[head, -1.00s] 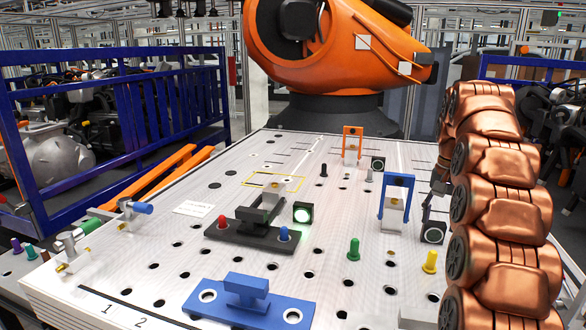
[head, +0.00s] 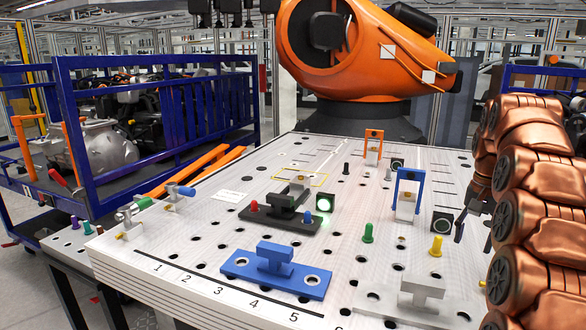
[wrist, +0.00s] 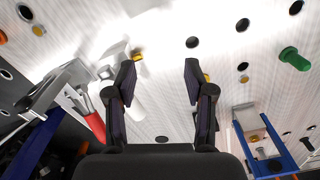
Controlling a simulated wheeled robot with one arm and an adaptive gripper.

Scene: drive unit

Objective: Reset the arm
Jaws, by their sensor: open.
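My copper arm fills the right side of the head view. My gripper (head: 468,218) hangs at its end near the right edge of the white table (head: 215,275). In the wrist view the two black fingers of my gripper (wrist: 160,75) stand wide apart with nothing between them. The perforated table top lies beyond them. A red-handled metal clamp (wrist: 93,124) is left of the fingers, and a yellow peg (wrist: 137,55) shows by the left fingertip. A green peg (wrist: 294,59) and a blue frame (wrist: 268,140) are to the right.
On the table stand a blue fixture (head: 276,270), a black fixture with red and blue knobs (head: 280,215), a blue bracket (head: 408,190), an orange bracket (head: 373,145) and a clear T-shaped block (head: 420,295). A large orange robot (head: 370,45) stands behind. A blue cage (head: 205,110) is at left.

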